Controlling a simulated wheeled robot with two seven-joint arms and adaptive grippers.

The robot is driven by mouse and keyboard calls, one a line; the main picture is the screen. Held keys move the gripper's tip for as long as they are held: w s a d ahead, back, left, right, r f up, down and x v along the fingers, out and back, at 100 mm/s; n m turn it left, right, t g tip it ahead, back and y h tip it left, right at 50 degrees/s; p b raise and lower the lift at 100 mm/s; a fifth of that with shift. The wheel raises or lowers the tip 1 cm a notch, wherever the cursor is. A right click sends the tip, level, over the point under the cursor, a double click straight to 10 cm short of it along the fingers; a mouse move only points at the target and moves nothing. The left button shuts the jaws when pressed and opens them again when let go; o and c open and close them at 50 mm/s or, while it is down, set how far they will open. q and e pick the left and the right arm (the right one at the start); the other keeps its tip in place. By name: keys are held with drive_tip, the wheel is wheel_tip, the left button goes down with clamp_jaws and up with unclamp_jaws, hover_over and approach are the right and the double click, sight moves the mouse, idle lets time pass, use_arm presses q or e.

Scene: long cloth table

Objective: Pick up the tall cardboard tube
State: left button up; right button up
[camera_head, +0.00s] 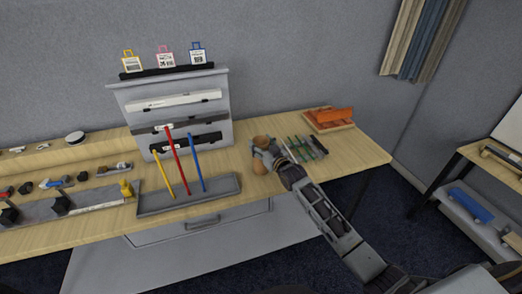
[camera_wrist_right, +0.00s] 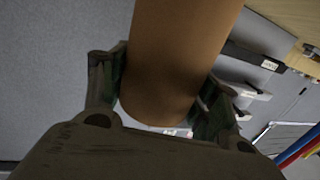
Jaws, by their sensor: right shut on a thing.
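The brown cardboard tube (camera_wrist_right: 178,60) fills the upper middle of the right wrist view, between the two fingers of my right gripper (camera_wrist_right: 160,90). The fingers press on it from both sides, and its rounded near end shows just in front of the palm. In the head view the tube (camera_head: 260,168) shows as small brown parts around my right gripper (camera_head: 271,155), over the right part of the table. The gripper hides much of it there, and I cannot tell whether it touches the tabletop. My left gripper is not in view.
A grey tray (camera_head: 160,203) with upright yellow, red and blue rods stands left of the gripper. Green-handled tools (camera_head: 308,147) and an orange object (camera_head: 335,115) lie to the right. A grey rack (camera_head: 219,117) stands behind. The table's right end (camera_head: 365,155) is bare.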

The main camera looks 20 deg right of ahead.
wheel_tip(320, 180, up, 10)
drive_tip(key=b, duration=0.1)
idle(0.5)
idle(0.4)
